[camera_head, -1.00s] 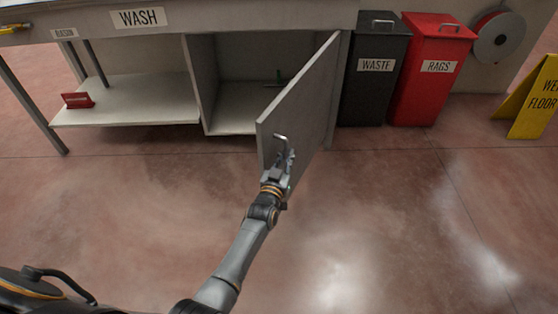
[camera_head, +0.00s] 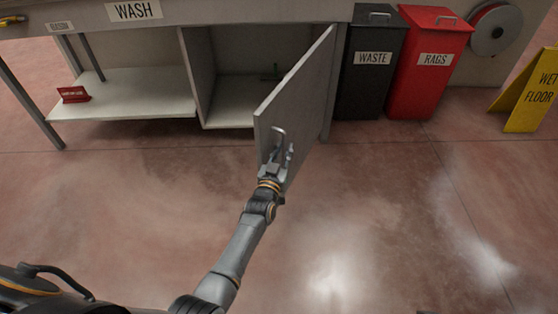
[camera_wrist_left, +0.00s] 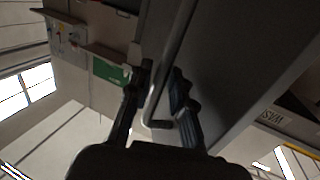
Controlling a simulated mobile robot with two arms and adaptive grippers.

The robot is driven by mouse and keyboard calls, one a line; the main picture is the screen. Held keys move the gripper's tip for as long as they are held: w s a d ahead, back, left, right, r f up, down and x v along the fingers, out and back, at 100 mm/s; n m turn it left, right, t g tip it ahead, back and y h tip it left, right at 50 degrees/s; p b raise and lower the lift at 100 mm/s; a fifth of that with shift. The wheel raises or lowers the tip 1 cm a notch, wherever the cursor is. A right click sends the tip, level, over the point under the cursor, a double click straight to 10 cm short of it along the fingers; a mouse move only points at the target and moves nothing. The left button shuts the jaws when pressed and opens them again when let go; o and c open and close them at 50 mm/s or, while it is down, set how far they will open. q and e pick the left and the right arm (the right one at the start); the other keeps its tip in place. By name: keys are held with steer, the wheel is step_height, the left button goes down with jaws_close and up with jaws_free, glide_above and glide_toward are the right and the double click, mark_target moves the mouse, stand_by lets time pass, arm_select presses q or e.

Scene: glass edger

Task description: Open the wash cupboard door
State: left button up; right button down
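The wash cupboard door (camera_head: 300,95) is a grey panel that stands swung wide open, hinged at its right side, with the cupboard's inside (camera_head: 238,95) exposed. A metal bar handle (camera_head: 278,132) is on the door's face near its free edge. My left gripper (camera_head: 278,158) is at this handle, below its top. In the left wrist view its two fingers (camera_wrist_left: 160,85) stand apart on either side of the handle bar (camera_wrist_left: 180,30), with visible gaps. The gripper looks open around the bar. My right gripper is in neither view.
A black waste bin (camera_head: 370,85) and a red rags bin (camera_head: 425,85) stand right of the door. A yellow wet-floor sign (camera_head: 530,95) is at the far right. A low shelf (camera_head: 130,100) bears a small red sign (camera_head: 73,94). The floor in front (camera_head: 390,220) is clear.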

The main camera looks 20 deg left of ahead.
arm_select(q)
steer(key=s, duration=1.1)
steer(key=shift+s, duration=0.4)
